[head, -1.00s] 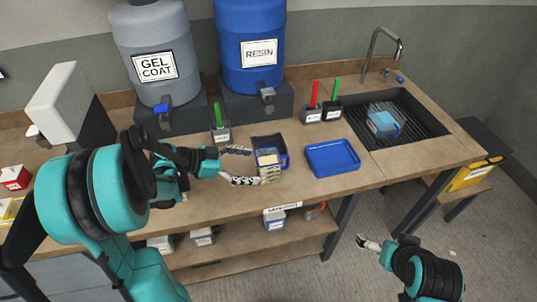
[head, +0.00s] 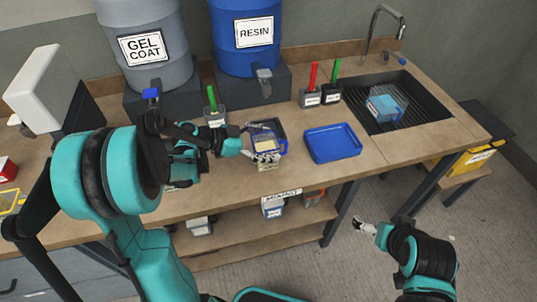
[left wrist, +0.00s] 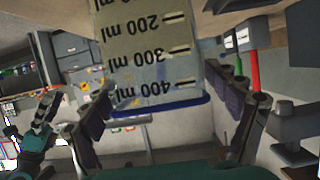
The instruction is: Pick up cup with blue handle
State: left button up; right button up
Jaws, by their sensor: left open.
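The cup with measuring marks and blue edging (head: 267,147) stands on the workbench, left of the blue tray, partly covered by my fingers. In the left wrist view its marked wall (left wrist: 150,50) fills the upper middle, with upside-down ml figures and a blue band (left wrist: 160,112). My left gripper (head: 271,142) is open, with one finger on the far side of the cup and one on the near side. In the left wrist view its fingers flank the cup. I cannot tell whether they touch it. My right gripper (head: 365,227) hangs off the bench's front, its opening unclear.
The empty blue tray (head: 333,156) lies right of the cup. Behind stand the resin drum (head: 240,55), the gel coat drum (head: 140,65) and small holders with red and green sticks (head: 312,97). A blue container (head: 385,106) sits in the sink. More cups (head: 273,206) stand on the lower shelf.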

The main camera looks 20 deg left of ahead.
pick_arm(q)
jog(key=c, duration=1.7)
jog(key=shift+o, duration=0.2)
jog(key=shift+r, duration=0.15)
